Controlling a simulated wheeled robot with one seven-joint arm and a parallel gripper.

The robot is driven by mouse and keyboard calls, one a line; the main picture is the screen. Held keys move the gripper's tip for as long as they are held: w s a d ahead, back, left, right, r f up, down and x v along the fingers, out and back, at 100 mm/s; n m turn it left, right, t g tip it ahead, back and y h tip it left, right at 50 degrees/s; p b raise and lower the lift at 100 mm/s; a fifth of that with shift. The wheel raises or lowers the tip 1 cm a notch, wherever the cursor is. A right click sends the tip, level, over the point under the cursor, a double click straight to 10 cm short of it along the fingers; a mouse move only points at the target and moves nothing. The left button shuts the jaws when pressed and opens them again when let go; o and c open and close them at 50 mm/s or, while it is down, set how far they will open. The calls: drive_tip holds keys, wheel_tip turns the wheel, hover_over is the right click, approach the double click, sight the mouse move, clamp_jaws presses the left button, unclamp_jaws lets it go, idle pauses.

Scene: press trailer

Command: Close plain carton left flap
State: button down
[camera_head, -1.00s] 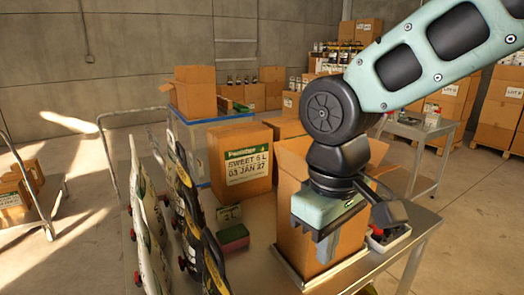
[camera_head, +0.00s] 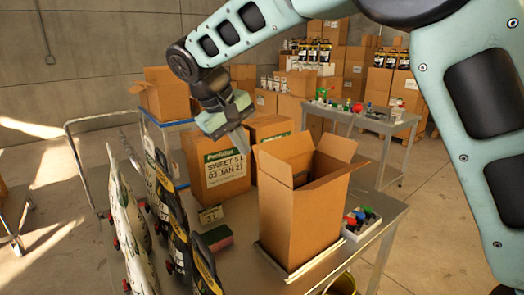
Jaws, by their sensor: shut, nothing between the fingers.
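The plain carton (camera_head: 295,222) stands upright on a metal tray on the table, with its top open. Its left flap (camera_head: 272,166) stands up at the left side of the opening. Other flaps stand up at the back and right, and one on the near right side spreads outward. My gripper (camera_head: 242,142) is up and to the left of the carton, in front of the labelled carton's upper right in the picture. Its fingers are shut and empty, pointing down and right, apart from the left flap as far as I can tell.
A labelled carton (camera_head: 222,165) stands behind left. Several upright bags (camera_head: 140,235) line the table's left side. A small sign (camera_head: 211,215) and a pink-green sponge (camera_head: 217,237) lie between. A tray of coloured items (camera_head: 360,222) sits right of the carton.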

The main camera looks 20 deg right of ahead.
sight(275, 167)
drive_tip(key=w+d+f+p, duration=0.2)
drive_tip(key=d+f+p, duration=0.1)
drive_tip(key=d, duration=0.3)
drive_tip(key=shift+f, duration=0.6)
drive_tip(key=shift+d, duration=0.1)
drive_tip(key=shift+d+r+y+p, duration=0.15)
drive_tip(key=shift+d+y+p, duration=0.1)
drive_tip(key=shift+y+p, duration=0.2)
